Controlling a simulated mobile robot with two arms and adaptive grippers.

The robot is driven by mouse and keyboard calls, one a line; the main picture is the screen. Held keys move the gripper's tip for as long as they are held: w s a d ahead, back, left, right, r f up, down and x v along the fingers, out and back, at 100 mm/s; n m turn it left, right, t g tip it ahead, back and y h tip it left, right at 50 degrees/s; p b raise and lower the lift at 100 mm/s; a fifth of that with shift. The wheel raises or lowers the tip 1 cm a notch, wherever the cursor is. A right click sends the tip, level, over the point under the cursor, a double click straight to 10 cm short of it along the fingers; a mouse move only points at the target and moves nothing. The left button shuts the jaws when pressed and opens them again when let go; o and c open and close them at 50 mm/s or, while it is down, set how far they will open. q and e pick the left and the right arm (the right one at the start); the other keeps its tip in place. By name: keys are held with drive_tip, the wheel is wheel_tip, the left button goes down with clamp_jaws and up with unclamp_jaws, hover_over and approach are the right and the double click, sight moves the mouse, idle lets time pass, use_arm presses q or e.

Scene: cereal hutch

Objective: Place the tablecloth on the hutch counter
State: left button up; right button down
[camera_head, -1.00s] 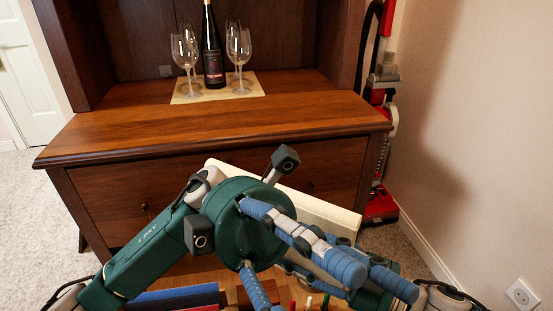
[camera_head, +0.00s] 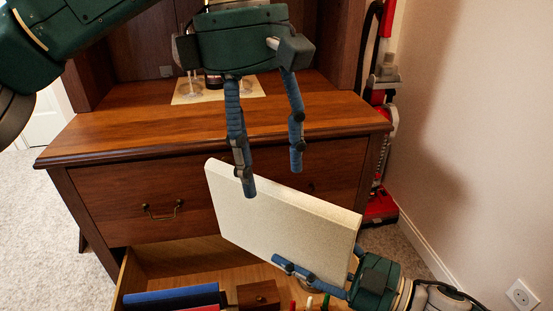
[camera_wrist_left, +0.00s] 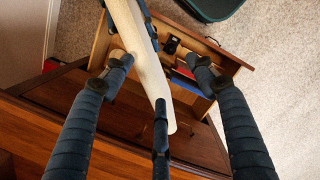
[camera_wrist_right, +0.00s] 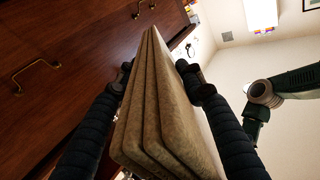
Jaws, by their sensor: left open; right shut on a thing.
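The folded cream tablecloth (camera_head: 285,215) stands tilted in front of the hutch, above the open drawer. My right gripper (camera_head: 318,274) is shut on its lower right part; the right wrist view shows its folded layers (camera_wrist_right: 155,110) between the fingers. My left gripper (camera_head: 268,182) is open with fingers pointing down, at the tablecloth's upper edge. In the left wrist view the tablecloth (camera_wrist_left: 140,55) passes between the spread left fingers. I cannot tell whether they touch it. The wooden hutch counter (camera_head: 150,125) is behind and above the cloth, its front part bare.
A cream mat (camera_head: 188,98) with glasses and a bottle, mostly hidden by my left gripper, sits at the back of the counter. The open drawer (camera_head: 190,260) holds blue and red items and a small wooden box (camera_head: 258,296). A red vacuum cleaner (camera_head: 380,205) stands at right.

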sight(280, 215)
use_arm(q)
drive_tip(key=w+d+f+m, duration=0.1)
drive_tip(key=w+f+m+t+y, duration=0.1)
drive_tip(key=w, duration=0.1)
drive_tip(key=shift+d+f, duration=0.25)
drive_tip(key=shift+d, duration=0.15)
use_arm(e)
drive_tip(key=shift+w, duration=0.1)
use_arm(q)
drive_tip(key=shift+f, duration=0.3)
drive_tip(key=f, duration=1.1)
drive_tip(key=shift+w+d+f, duration=0.15)
drive_tip(key=shift+w+d, duration=0.05)
drive_tip(key=shift+w, duration=0.05)
clamp_jaws()
use_arm(e)
drive_tip(key=shift+c, duration=2.2)
unclamp_jaws()
use_arm(q)
drive_tip(key=shift+d, duration=0.1)
